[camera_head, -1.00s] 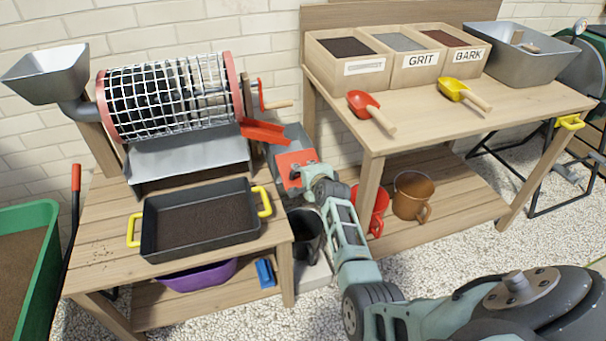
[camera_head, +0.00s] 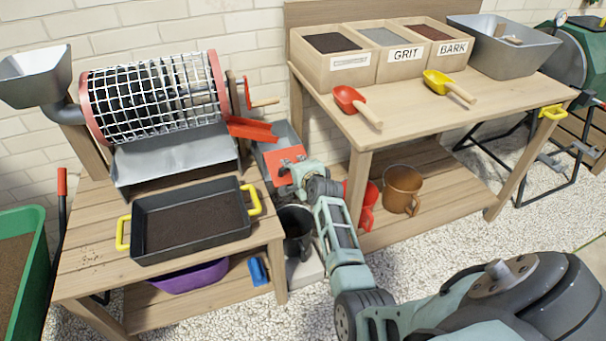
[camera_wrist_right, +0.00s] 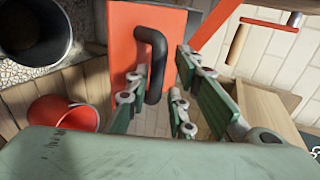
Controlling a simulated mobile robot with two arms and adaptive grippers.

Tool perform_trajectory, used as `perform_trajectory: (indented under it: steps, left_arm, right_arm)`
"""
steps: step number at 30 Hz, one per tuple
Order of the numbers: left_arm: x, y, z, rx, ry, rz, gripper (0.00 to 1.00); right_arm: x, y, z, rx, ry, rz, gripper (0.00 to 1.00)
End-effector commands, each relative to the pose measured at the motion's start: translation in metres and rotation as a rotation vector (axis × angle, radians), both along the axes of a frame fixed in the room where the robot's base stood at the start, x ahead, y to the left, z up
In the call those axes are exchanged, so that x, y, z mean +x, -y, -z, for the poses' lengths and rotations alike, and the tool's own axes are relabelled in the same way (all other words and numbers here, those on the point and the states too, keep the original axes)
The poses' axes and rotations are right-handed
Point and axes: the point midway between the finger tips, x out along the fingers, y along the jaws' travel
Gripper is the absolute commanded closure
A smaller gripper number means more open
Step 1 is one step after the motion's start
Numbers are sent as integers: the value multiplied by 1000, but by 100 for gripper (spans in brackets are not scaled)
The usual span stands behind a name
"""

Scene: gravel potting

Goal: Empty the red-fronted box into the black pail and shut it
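The red-fronted box (camera_head: 269,150) is grey with a red front, below the red chute of the mesh drum. Its red front (camera_wrist_right: 125,60) and black bar handle (camera_wrist_right: 152,45) show in the right wrist view. My right gripper (camera_head: 287,174) is at the red front. In the wrist view its green fingers (camera_wrist_right: 160,85) are apart, one on each side of the handle, and I see no clear grip on it. The black pail (camera_head: 296,222) stands low between the two benches, open side up; it also shows in the wrist view (camera_wrist_right: 35,35). My left gripper is out of view.
A red jug (camera_head: 366,205) and a brown jug (camera_head: 403,190) stand on the right bench's lower shelf. A black tray (camera_head: 190,256) with yellow handles is on the left bench. The crank handle (camera_head: 264,102) sticks out above the box.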

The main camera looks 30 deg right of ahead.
Motion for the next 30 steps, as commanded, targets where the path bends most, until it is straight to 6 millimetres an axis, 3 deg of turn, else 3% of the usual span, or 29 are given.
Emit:
perform_trajectory:
  steps: [16,30]
  left_arm:
    - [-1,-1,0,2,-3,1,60]
    - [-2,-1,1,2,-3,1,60]
  right_arm:
    - [-75,-18,-34,-1,-2,0,78]
    - [-88,-21,-41,-1,-2,-1,78]
